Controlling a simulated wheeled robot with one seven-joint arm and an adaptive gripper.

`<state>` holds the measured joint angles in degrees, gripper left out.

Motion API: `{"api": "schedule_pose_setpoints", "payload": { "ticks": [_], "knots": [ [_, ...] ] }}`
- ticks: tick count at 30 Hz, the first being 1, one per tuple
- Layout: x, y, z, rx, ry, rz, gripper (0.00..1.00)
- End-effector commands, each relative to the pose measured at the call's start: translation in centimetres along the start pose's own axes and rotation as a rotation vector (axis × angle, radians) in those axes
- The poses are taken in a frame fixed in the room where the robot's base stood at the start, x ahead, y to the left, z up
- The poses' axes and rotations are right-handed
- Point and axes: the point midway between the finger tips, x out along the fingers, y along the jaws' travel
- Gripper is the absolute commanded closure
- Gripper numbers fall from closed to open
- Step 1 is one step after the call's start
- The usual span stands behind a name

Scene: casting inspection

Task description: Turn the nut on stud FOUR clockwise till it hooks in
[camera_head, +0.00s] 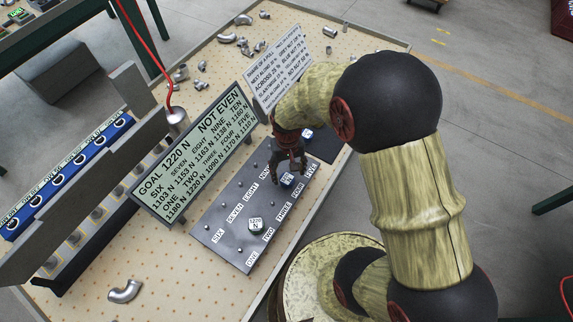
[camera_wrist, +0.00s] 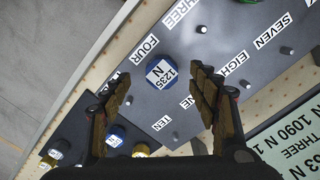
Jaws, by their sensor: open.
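A blue nut with a white face marked 1235 N (camera_wrist: 160,73) sits on the grey stud plate beside the FOUR label (camera_wrist: 144,47). In the head view this nut (camera_head: 287,180) shows partly under my gripper. My gripper (camera_head: 291,170) is open above the plate. In the wrist view its two fingers (camera_wrist: 160,80) stand apart, one on each side of the nut, with nothing held. The stud under the nut is hidden. The grey plate (camera_head: 222,226) carries labelled studs.
A dark tray with several blue and yellow nuts (camera_wrist: 115,135) lies beyond the plate. A green board (camera_head: 192,152) reads GOAL 1220 N. A white text sign (camera_head: 283,70) stands behind. A grey upright panel (camera_head: 95,150) and blue rack stand left. Pipe fittings (camera_head: 125,291) lie on the pegboard table.

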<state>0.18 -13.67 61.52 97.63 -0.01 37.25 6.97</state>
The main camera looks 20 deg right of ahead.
Motion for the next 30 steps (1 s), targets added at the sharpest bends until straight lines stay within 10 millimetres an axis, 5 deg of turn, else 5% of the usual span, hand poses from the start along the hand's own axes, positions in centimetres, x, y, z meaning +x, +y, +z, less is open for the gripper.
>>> {"api": "schedule_pose_setpoints", "payload": {
  "ticks": [5, 21, 30],
  "knots": [
    [-0.3, -0.2, -1.7, 0.025, 0.048, -0.006, 0.39],
    [6.4, -0.2, -1.9, 0.028, 0.046, -0.006, 0.39],
    [7.1, -0.2, -2.0, 0.028, 0.048, -0.007, 0.39]
  ]
}}
